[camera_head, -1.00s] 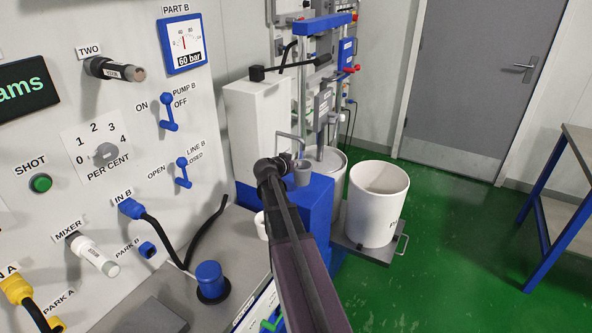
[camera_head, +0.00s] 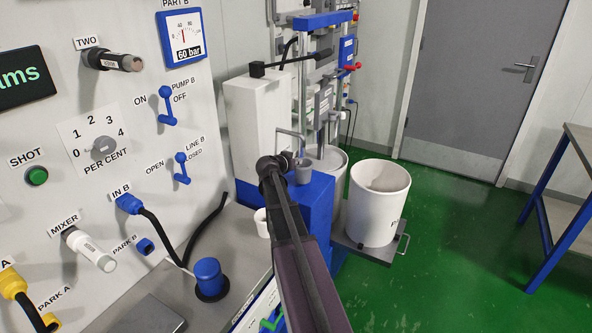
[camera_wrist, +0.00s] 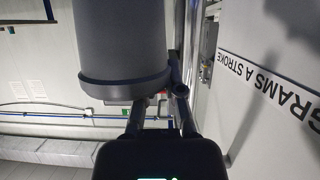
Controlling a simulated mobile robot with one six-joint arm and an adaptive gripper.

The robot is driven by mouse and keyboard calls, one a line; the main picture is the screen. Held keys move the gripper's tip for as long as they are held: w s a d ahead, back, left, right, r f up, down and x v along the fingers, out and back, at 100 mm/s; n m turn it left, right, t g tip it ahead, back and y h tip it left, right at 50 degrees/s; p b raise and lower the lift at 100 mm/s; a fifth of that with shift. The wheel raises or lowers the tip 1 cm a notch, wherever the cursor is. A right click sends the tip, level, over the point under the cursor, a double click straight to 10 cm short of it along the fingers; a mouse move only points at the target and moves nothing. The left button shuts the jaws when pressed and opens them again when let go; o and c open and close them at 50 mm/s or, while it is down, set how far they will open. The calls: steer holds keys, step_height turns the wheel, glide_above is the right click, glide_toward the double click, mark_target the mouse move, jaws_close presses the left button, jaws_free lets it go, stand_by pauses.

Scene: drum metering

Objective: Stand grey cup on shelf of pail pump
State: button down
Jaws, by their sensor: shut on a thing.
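The grey cup (camera_head: 304,173) is at the end of my arm in the head view, seen against the top of a blue block (camera_head: 318,200) below a bent metal spout (camera_head: 291,133). It fills the upper middle of the wrist view (camera_wrist: 122,40), with its thick rim at the lower edge there. My gripper (camera_wrist: 162,86) is shut on the cup at that rim's side. The pail pump (camera_head: 321,100) stands behind, with a blue crossbar on top. I cannot tell whether the cup touches the shelf, because my arm hides part of the area.
A white pail (camera_head: 378,205) stands on a grey platform to the right. The white panel (camera_head: 60,190) with valves, hoses and switches is close on the left. A blue-capped container (camera_head: 210,279) and a small white cup (camera_head: 262,222) sit on the bench. Green floor (camera_head: 450,260) is clear.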

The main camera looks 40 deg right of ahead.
steer(key=shift+f+b, duration=0.5)
steer(key=shift+f, duration=0.3)
steer(key=shift+f, duration=0.2)
steer(key=c, duration=0.8)
jaws_free()
steer(key=shift+r, duration=0.1)
steer(key=shift+o, duration=0.2)
steer(key=shift+r, duration=0.15)
steer(key=shift+s+a+r, duration=0.1)
steer(key=shift+a+r, duration=0.05)
steer(key=shift+a, duration=0.1)
steer(key=p+v, duration=0.4)
steer(key=v, duration=0.7)
steer(key=shift+a+p, duration=0.15)
steer(key=shift+p, duration=0.2)
